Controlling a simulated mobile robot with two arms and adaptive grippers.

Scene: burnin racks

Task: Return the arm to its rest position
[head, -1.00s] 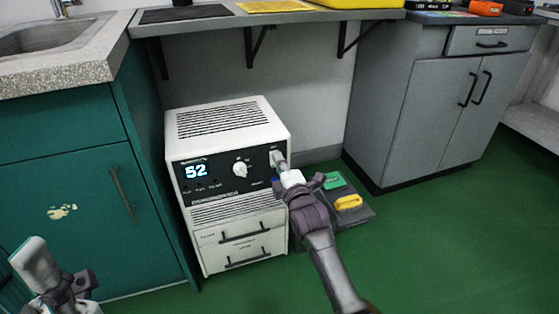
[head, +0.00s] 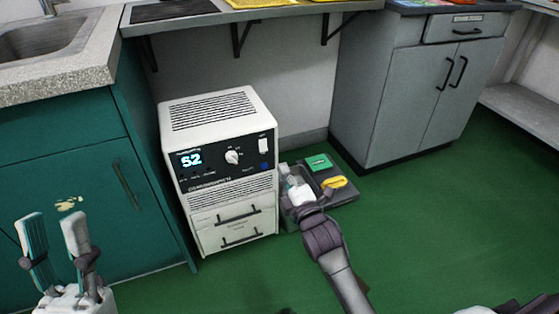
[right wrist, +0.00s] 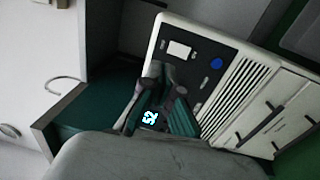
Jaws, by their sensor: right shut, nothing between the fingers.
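My right gripper (head: 290,178) is in front of the tray on the floor in the head view, right of the white burn-in unit. Its fingers are together and hold nothing. It stands apart from the unit's front panel. In the right wrist view its fingers (right wrist: 162,82) overlap the panel. My left gripper (head: 53,220) is at the lower left, before the green cabinet, with its two fingers apart and nothing between them. The white unit (head: 213,105) shows 52 on its display (head: 190,160). A white rocker switch (head: 264,146) and a blue button (head: 264,166) sit on its panel.
A dark tray (head: 347,194) on the floor holds a green block (head: 319,162) and a yellow piece (head: 334,182). A green cabinet (head: 75,175) with a sink is at left, a grey cabinet (head: 400,100) at right. The green floor (head: 440,220) at right is open.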

